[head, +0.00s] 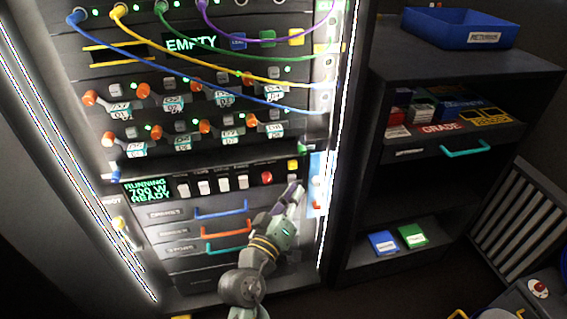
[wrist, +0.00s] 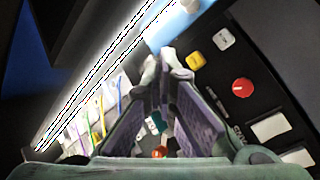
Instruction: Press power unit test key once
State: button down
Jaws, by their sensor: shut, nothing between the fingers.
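The power unit (head: 160,208) is the dark panel low in the rack, with a green display (head: 148,190) reading "RUNNING 700 W READY". It bears several white rocker switches (head: 204,187), a red round button (head: 266,177) and a yellow key (head: 293,165). In the wrist view the yellow key (wrist: 195,61) is just right of my fingertips, with a white key (wrist: 224,39) beyond it and the red button (wrist: 242,88) lower right. The labels are too small to read, so I cannot tell which is the test key. My gripper (head: 297,189) is shut and empty; its tips (wrist: 166,64) also show in the wrist view.
Blue, yellow, green and purple cables (head: 205,68) hang across the upper rack. Drawers with blue and orange handles (head: 228,234) lie below the power unit. A bright strip (head: 330,150) edges the rack. A dark shelf (head: 375,200) stands to the right.

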aim_at(292, 165)
jog(key=d+f+h, duration=0.1)
jog(key=s+d+f+g+h, duration=0.1)
jog(key=d, duration=0.1)
jog(key=shift+s, duration=0.2)
jog(key=w+a, duration=0.3)
jog(key=w, duration=0.5)
jog(key=shift+w+p, duration=0.25)
jog(key=shift+p, duration=0.05)
dwell(1.3)
jog(key=shift+w, duration=0.4)
